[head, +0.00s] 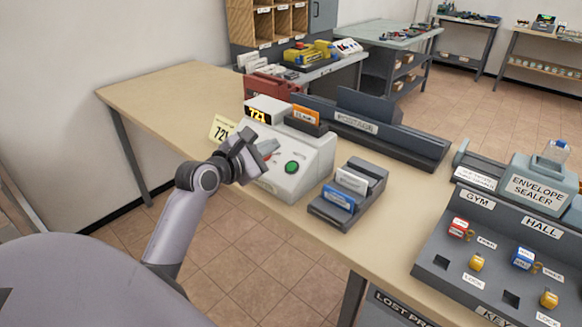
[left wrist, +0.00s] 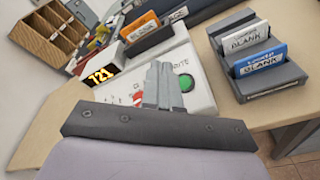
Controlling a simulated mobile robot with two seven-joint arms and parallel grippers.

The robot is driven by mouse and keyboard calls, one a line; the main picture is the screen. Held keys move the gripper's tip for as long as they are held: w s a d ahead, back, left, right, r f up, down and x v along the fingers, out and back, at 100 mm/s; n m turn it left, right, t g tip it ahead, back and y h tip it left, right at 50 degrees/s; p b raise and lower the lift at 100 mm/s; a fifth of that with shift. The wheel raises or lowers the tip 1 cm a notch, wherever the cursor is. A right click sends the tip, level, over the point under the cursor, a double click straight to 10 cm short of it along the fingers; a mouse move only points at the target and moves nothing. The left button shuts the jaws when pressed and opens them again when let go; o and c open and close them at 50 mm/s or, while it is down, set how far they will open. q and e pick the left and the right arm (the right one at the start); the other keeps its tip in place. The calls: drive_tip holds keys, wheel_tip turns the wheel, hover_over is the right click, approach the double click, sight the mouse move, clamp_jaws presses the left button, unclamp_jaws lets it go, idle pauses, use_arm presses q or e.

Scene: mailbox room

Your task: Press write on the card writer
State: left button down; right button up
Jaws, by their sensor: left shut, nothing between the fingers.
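The card writer (head: 300,165) is a white box on the wooden table, with a lit display (head: 258,115) reading 721. An orange card (head: 305,115) labelled BLANK stands in its top. The round green button (head: 291,167) is on its sloped front; it also shows in the left wrist view (left wrist: 186,83). My left gripper (head: 268,148) is shut and empty, over the left part of the front panel. In the left wrist view its fingertips (left wrist: 160,68) appear just left of the green button and cover part of the panel. Contact cannot be told. My right gripper is not in view.
A grey card rack (head: 335,212) with white and blue cards stands right of the writer. A yellow 721 card (head: 221,130) is at its left. A long grey postage holder (head: 420,150) lies behind. The key panel (head: 480,255) and envelope sealer (head: 535,187) are at right.

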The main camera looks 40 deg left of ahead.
sight(291, 167)
use_arm(q)
drive_tip(key=shift+w+d+f+b, duration=0.1)
drive_tip(key=shift+w+f+b, duration=0.7)
drive_tip(key=shift+f, duration=0.35)
drive_tip(key=shift+w+d+f+b, duration=0.1)
drive_tip(key=shift+w+f+b, duration=0.65)
drive_tip(key=shift+f, duration=0.35)
drive_tip(key=shift+w+f+b, duration=0.7)
drive_tip(key=shift+f+b, duration=0.15)
drive_tip(key=shift+f, duration=0.3)
drive_tip(key=shift+f, duration=0.1)
drive_tip(key=shift+w+f, duration=0.2)
drive_tip(key=shift+w, duration=0.05)
